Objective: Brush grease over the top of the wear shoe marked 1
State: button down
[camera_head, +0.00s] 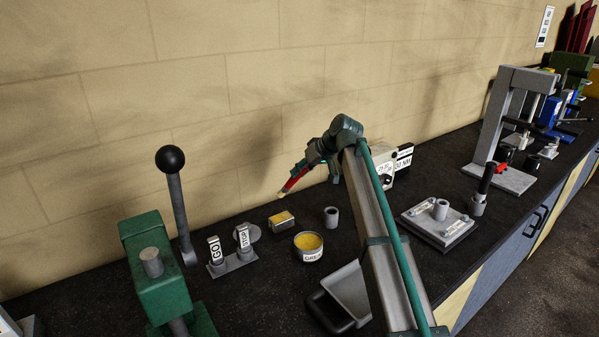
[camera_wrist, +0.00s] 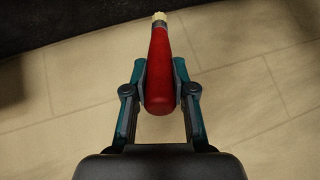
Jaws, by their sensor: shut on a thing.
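My gripper (camera_head: 312,164) is shut on a brush with a red handle (camera_head: 296,178). It holds the brush tilted in the air, pale bristle tip down and to the left, near the wall. In the wrist view the fingers (camera_wrist: 160,82) clasp the red handle (camera_wrist: 159,65) from both sides, and the pale tip points away. An open tin of yellow grease (camera_head: 308,242) stands on the bench below the brush, apart from it. A dark square plate (camera_head: 438,239) at the right carries a grey cylinder and small labelled pieces. I cannot read a mark 1 there, so the wear shoe is not certain.
A small yellow-topped block (camera_head: 281,220) and a grey cylinder (camera_head: 331,216) stand near the tin. GO and STOP pieces (camera_head: 229,258) and a green device with a lever (camera_head: 157,267) are at the left. A grey press frame (camera_head: 494,130) stands at the right.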

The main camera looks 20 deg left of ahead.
jog(key=shift+s+d+f+b, duration=0.65)
jog(key=shift+s+d+f, duration=0.85)
jog(key=shift+f, duration=1.9)
jog(key=w+a+r, duration=0.3)
jog(key=shift+r, duration=0.2)
jog(key=shift+r+p, duration=1.05)
jog(key=shift+r, duration=1.3)
